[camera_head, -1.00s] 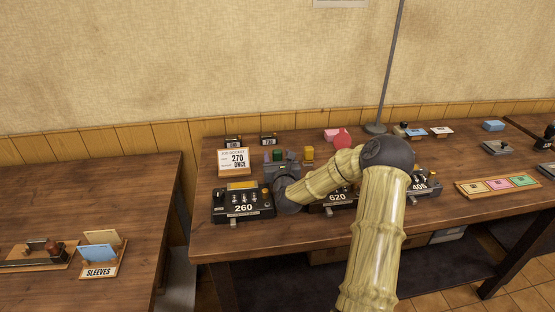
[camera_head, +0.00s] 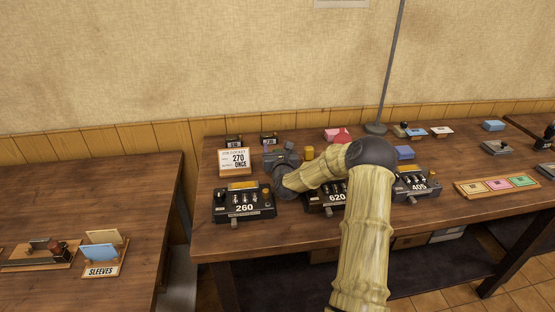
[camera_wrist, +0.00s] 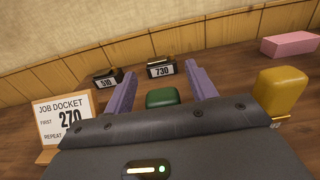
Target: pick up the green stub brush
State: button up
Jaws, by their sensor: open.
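The green stub brush (camera_wrist: 163,98) shows in the wrist view as a rounded dark green block on the table, partly hidden by my gripper's body. My gripper (camera_wrist: 160,80) is open, with one purple finger on each side of the brush and gaps between them. I cannot tell how far below the fingertips the brush lies. In the head view my gripper (camera_head: 281,155) is over the table behind the press marked 260, and I cannot make out the green brush there.
A job docket sign (camera_wrist: 68,122) stands left of my gripper and a yellow block (camera_wrist: 281,92) close on its right. Small blocks marked 510 (camera_wrist: 107,80) and 730 (camera_wrist: 160,70) sit behind. Presses marked 260 (camera_head: 243,204) and 620 (camera_head: 322,200) stand in front.

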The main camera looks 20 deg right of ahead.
jog(key=shift+d, duration=0.1)
jog(key=shift+c, duration=0.5)
jog(key=c, duration=1)
jog(key=shift+o, duration=0.2)
jog(key=shift+r, duration=0.1)
notch_tip(320, 180, up, 10)
